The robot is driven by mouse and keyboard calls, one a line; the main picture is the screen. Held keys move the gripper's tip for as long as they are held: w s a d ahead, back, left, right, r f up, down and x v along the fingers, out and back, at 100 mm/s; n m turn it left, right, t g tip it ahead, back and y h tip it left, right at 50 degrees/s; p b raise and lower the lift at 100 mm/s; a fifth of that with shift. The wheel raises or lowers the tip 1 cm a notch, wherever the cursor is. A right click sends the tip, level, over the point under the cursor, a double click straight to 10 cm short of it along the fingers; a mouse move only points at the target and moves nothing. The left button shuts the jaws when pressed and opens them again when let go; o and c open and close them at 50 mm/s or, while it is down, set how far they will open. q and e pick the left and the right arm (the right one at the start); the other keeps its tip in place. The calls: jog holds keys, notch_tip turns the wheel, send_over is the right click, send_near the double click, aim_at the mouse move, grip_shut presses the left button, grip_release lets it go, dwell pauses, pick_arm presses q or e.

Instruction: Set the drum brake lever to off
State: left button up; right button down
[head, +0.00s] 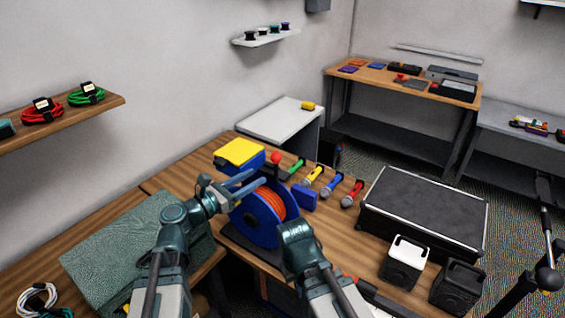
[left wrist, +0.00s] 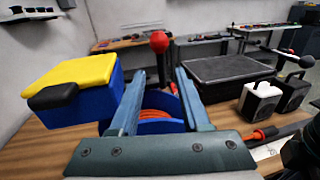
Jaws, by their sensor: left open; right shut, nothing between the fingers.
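The cable drum (head: 246,222) is blue, wound with orange cable, and stands on a dark base on the wooden bench. The brake lever (head: 276,158) has a red ball knob on a dark stem and looks about upright behind the drum. It also shows in the left wrist view (left wrist: 159,42). My left gripper (head: 257,179) is open, its fingers pointing at the lever from the left above the drum. In the left wrist view the stem appears between the fingertips; I cannot tell if they touch it. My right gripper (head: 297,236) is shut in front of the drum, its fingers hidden.
A blue box with yellow lid (head: 240,152) stands behind the left gripper. Several microphones (head: 332,184) and a blue block (head: 304,196) lie right of the drum. A black case (head: 424,210) and small speakers (head: 404,262) stand further right. A green textured case (head: 120,250) is at left.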

aim_at(276, 168)
pick_arm(q)
jog(key=x, duration=1.2)
jog(key=shift+w+d, duration=0.1)
grip_shut()
dwell(1.0)
